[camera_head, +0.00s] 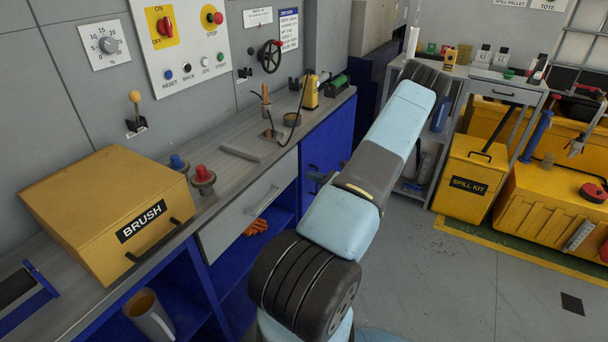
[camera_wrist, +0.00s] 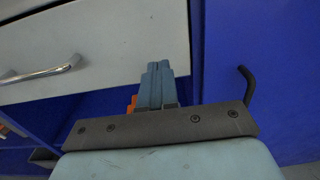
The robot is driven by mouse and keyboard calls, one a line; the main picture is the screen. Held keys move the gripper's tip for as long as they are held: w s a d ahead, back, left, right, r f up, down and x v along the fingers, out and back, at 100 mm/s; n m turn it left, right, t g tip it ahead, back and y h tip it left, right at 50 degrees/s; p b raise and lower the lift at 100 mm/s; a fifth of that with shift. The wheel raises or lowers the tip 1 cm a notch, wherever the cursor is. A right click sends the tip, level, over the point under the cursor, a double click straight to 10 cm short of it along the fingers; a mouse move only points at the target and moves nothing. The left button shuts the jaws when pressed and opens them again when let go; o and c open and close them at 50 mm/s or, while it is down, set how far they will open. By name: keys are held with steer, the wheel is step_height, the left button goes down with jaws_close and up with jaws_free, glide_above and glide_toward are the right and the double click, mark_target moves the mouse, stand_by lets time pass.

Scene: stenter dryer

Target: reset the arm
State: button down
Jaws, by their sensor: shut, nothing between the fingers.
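My arm rises from the bottom of the head view, bends at the top right by the grey shelf, and its far part is hidden behind the upper link. My gripper (camera_wrist: 158,70) shows in the wrist view with its two blue-grey fingers together and nothing between them. It points toward the blue cabinet front, beside the pale drawer (camera_wrist: 110,40) and left of a black door handle (camera_wrist: 246,85).
The workbench (camera_head: 228,185) on the left carries a yellow BRUSH box (camera_head: 110,205). Its drawer (camera_head: 250,208) is shut, with orange gloves (camera_head: 256,227) on the shelf below. A yellow SPILL KIT bin (camera_head: 468,180) stands right. Grey floor (camera_head: 440,290) is clear at lower right.

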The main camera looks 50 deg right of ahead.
steer(key=v, duration=0.7)
steer(key=shift+s+d, duration=0.15)
steer(key=shift+s, duration=0.1)
